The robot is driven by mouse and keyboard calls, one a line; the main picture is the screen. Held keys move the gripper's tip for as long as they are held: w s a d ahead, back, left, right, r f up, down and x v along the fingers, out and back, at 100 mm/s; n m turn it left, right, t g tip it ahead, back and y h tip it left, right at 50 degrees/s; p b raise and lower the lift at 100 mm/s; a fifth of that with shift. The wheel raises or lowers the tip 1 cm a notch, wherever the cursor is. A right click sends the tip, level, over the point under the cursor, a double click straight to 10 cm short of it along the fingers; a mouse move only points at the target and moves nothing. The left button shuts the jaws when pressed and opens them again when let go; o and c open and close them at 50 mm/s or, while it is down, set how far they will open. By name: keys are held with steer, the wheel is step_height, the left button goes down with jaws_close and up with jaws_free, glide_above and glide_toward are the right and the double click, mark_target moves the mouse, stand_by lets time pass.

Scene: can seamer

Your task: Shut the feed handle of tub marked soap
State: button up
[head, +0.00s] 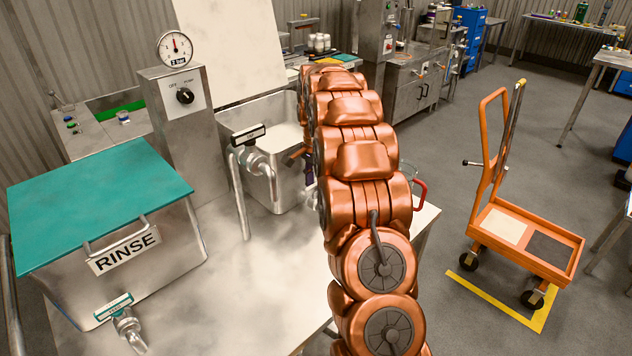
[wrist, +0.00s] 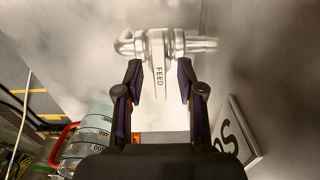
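In the wrist view the feed handle (wrist: 157,48) is a pale lever marked FEED, attached to a metal valve (wrist: 178,43). My gripper (wrist: 159,78) is open, with one finger on each side of the lever. Gaps show between the fingers and the lever, so it is not gripped. A white plate (wrist: 236,128) at the right carries large dark letters, only partly in view. In the head view my copper arm hides the gripper and this handle. The grey tub (head: 283,112) stands behind the arm, partly covered by it.
The RINSE tub (head: 165,250) with a teal lid (head: 100,195) and its own tap (head: 127,325) stands at left. Another valve with a black-labelled lever (head: 248,134) is left of my arm. A red-handled jug (wrist: 85,140) is close at lower left. An orange trolley (head: 530,235) stands right.

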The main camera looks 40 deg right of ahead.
mark_target(316, 184)
step_height(316, 184, up, 12)
stand_by(0.9)
steer(key=shift+s+d, duration=0.1)
stand_by(0.4)
